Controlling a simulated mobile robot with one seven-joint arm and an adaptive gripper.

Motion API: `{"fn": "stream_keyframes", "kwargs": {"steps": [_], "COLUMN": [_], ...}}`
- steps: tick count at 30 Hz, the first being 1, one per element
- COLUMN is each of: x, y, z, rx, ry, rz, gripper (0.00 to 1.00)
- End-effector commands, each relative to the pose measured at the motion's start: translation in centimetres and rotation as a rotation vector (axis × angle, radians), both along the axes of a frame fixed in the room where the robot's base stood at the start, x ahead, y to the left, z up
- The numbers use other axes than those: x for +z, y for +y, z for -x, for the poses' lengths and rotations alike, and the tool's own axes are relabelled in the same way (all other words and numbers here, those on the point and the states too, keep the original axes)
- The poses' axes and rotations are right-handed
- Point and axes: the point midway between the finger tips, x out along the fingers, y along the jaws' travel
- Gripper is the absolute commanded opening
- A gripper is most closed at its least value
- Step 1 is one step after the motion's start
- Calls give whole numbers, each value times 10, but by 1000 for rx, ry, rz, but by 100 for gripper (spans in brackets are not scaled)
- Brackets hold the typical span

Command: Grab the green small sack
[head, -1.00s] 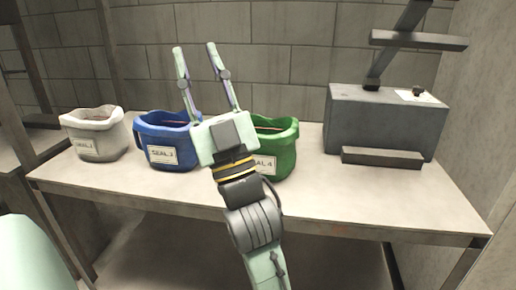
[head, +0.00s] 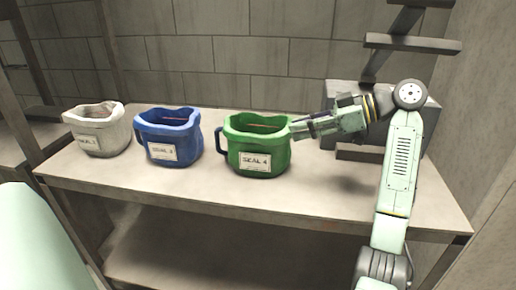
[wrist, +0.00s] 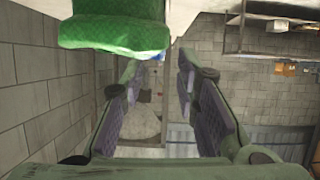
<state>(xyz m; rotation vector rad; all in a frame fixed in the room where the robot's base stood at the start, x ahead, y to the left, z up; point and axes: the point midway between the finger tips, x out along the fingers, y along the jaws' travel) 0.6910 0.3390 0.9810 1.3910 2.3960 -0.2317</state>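The green small sack (head: 258,147) stands upright on the table, with an open top, a side handle and a white label that seems to read SKAL 4. My gripper (head: 293,130) is at its right side, pointing left, with the fingertips by the sack's upper right edge. In the wrist view my gripper (wrist: 160,64) is open, its two fingers apart with nothing gripped between them. The green sack (wrist: 115,25) fills the top left there, cut off by the frame. I cannot tell whether a fingertip touches it.
A blue sack (head: 168,136) and a white sack (head: 95,130) stand left of the green one on the table (head: 200,190). A grey box (head: 425,125) stands behind my arm at the right. The table front is clear. A block wall (head: 215,60) is behind.

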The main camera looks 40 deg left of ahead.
Motion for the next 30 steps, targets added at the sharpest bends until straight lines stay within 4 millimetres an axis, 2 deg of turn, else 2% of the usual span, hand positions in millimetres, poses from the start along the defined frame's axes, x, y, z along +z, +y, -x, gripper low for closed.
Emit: {"fn": "stream_keyframes", "kwargs": {"steps": [5, 12, 17, 25, 30], "x": [-2, -16, -20, -34, -38], "y": [12, 41, 50, 82, 88], "z": [11, 28, 32, 49, 52], "rx": [31, 28, 26, 26, 24], "ry": [0, 0, 0, 0, -1], "rz": [-3, -3, -3, -2, -4], "gripper": [28, 28, 28, 28, 28]}}
